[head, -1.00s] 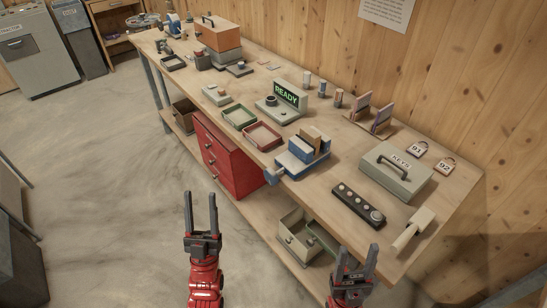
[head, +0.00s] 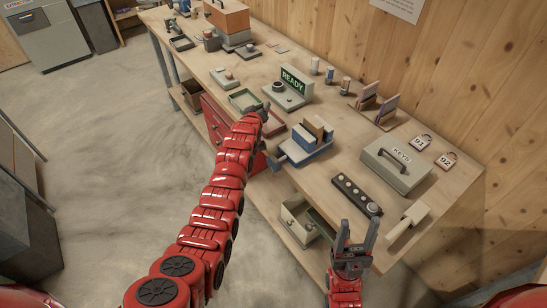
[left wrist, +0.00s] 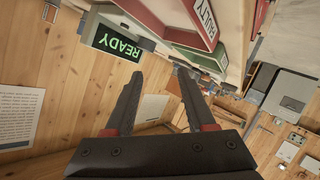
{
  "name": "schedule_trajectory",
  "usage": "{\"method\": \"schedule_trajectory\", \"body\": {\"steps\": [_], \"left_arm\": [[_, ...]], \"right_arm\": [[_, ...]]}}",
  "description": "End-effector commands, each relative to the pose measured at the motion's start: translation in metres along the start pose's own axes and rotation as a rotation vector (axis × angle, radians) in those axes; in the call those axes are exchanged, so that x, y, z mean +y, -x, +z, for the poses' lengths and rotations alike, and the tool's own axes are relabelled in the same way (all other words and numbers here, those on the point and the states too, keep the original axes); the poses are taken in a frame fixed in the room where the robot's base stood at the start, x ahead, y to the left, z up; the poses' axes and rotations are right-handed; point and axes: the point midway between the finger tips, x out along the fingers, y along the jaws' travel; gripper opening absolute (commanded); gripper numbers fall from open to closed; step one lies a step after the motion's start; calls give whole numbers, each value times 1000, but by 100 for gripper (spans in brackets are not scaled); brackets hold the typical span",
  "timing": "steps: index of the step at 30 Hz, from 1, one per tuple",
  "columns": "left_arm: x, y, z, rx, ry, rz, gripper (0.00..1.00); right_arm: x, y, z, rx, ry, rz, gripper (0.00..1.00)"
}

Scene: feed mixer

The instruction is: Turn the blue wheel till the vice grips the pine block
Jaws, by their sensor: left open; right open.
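The vice (head: 305,150), with a blue and grey body, stands at the front edge of the bench in the head view. The tan pine block (head: 313,128) sits upright among its blue jaws; any gap is too small to tell. The blue wheel (head: 275,163) is at the vice's front left end, close beside my left arm and only partly clear. My left gripper (head: 264,109) is above the bench, beyond and left of the vice, open and empty. Its spread fingers also show in the left wrist view (left wrist: 158,100).
A READY display (head: 292,80) stands behind the left gripper; it also shows in the left wrist view (left wrist: 117,42). A green tray (head: 243,99) lies left of that gripper. A black button strip (head: 356,194) and a KEYS box (head: 397,165) are right of the vice.

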Motion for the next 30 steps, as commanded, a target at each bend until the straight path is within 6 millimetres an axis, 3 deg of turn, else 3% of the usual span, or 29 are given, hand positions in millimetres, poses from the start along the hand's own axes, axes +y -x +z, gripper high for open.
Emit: {"method": "schedule_trajectory", "body": {"steps": [2,5,8,12,15,18,22,30], "left_arm": [[19,-4,-1,-151,46,-71,55],[35,10,6,-353,105,-191,55],[51,44,9,-542,154,-326,55],[71,111,5,-760,202,-517,55],[81,155,-1,-866,221,-627,55],[86,185,-6,-930,231,-701,55],[88,200,-7,-962,234,-740,55],[75,192,16,-966,233,-743,55]], "right_arm": [[0,0,0,0,0,0,55],[0,0,0,0,0,0,55],[0,0,0,0,0,0,55],[0,0,0,0,0,0,55],[0,0,0,0,0,0,55],[0,0,0,0,0,0,55],[0,2,0,0,0,0,55],[-1,27,5,0,0,0,55]]}}
